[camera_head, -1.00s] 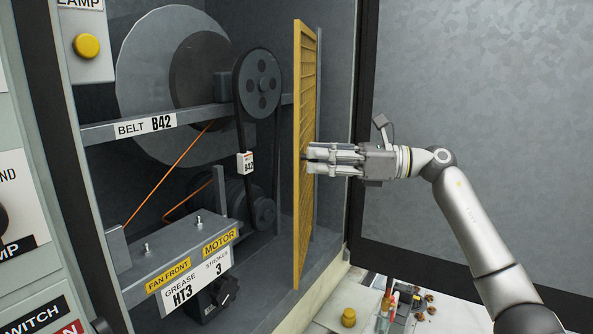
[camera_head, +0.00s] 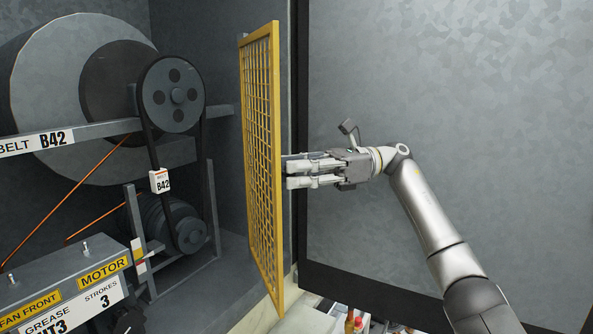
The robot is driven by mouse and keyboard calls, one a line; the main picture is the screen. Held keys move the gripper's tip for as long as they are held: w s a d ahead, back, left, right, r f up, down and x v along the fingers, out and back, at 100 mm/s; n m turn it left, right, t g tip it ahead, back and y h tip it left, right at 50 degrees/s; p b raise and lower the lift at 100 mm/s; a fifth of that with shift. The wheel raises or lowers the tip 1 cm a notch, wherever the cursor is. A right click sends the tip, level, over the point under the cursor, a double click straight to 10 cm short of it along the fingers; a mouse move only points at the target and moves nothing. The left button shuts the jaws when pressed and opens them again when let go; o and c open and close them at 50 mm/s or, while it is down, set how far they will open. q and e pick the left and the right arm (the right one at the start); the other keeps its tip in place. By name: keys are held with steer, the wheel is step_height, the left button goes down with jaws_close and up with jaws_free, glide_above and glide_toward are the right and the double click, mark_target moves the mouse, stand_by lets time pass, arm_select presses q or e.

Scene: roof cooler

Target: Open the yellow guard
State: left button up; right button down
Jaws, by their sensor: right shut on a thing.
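The yellow guard (camera_head: 277,130) is a mesh panel in a yellow frame, standing upright and swung out to the right of the belt drive. Its mesh shows at a slant, and the pulleys and belt to its left are uncovered. My right gripper (camera_head: 290,170) comes in from the right at about mid-height of the guard. Its fingers point left and are shut at the guard's right edge; the exact grip is partly hidden behind the frame. My left gripper is not in view.
A large grey panel (camera_head: 440,90) stands behind my right arm. Small items, including a red-topped bottle (camera_head: 350,324), lie low at bottom centre.

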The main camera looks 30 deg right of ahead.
steer(key=shift+a+f, duration=0.1)
steer(key=shift+a, duration=0.05)
steer(key=c, duration=1.2)
jaws_free()
steer(key=shift+r, duration=0.2)
step_height(320, 180, up, 10)
steer(key=shift+f, duration=0.15)
